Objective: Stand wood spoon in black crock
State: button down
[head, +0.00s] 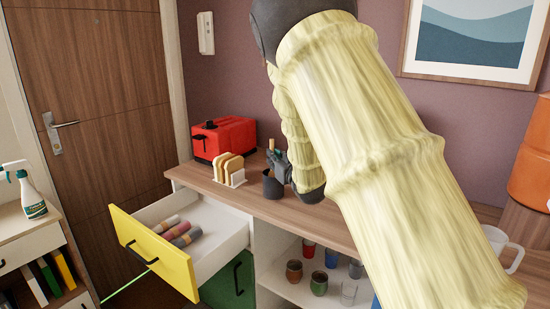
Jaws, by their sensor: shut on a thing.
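The black crock (271,187) stands on the wooden counter, right of the toast rack. My gripper (274,163) is at the crock's mouth and is shut on a thin, light-brown wooden handle (271,145), which looks like the wood spoon. The handle sticks up above the fingers, roughly upright. The spoon's lower part is hidden by the gripper and the crock, so I cannot tell how deep it sits inside. My padded, pale-yellow arm covers much of the right side of the view.
A red toaster (224,138) and a rack of toast (229,170) stand left of the crock. A yellow-fronted drawer (152,250) is open below, with rolled cloths inside. Several cups are on the shelf under the counter. A white mug (508,257) is at the right.

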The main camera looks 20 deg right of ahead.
jog(key=c, duration=1.4)
grip_release()
jog(key=s, duration=0.4)
jog(key=s+d, duration=0.1)
jog(key=s, duration=0.7)
jog(key=shift+d, duration=0.35)
jog(key=shift+f, duration=0.1)
